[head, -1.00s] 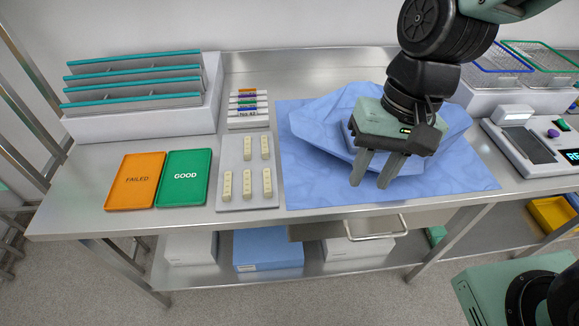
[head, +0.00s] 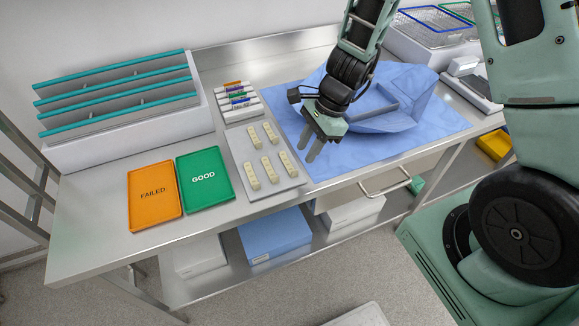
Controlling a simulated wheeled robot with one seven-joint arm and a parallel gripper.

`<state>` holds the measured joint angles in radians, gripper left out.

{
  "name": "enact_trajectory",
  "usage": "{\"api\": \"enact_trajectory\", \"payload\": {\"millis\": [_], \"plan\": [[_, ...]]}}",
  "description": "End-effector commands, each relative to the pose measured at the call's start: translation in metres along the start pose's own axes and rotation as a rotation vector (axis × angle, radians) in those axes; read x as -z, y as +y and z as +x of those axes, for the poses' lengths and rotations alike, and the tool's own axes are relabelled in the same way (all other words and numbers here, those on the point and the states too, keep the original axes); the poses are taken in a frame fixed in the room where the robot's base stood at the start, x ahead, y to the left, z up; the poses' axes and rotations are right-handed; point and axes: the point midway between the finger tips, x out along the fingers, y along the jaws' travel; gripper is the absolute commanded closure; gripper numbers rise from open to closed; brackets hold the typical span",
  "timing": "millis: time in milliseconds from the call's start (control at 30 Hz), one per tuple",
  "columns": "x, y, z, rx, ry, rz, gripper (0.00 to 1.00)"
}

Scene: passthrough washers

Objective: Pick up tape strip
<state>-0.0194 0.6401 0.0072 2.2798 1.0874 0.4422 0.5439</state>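Several cream strips (head: 270,168) with small dark marks lie in two rows on a grey tray (head: 243,150) in the head view. I cannot tell for sure that these are the tape strips. My gripper (head: 311,148) hangs over the left part of the blue cloth, just right of the tray. Its two fingers point down and stand apart, with nothing seen between them. The gripper is apart from the cream strips. How high the fingertips are above the cloth is hard to tell.
An orange FAILED tray (head: 155,195) and a green GOOD tray (head: 204,180) lie at the left. A rack with teal-edged dividers (head: 118,108) stands behind them. A small holder with coloured items (head: 240,102) is behind the grey tray. Folded blue wrap (head: 415,95) is right of my gripper.

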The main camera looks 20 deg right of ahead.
Motion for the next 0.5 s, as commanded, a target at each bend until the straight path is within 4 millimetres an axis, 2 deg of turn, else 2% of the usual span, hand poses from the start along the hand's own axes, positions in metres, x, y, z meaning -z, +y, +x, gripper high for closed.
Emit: {"api": "enact_trajectory", "payload": {"millis": [100, 267, 500], "plan": [[0.000, 0.000, 0.013, -0.001, -0.001, 0.000, 0.69], [0.000, 0.000, 0.022, 0.000, 0.001, 0.000, 0.69], [0.000, -0.001, 0.055, -0.002, 0.000, 0.000, 0.69]]}}
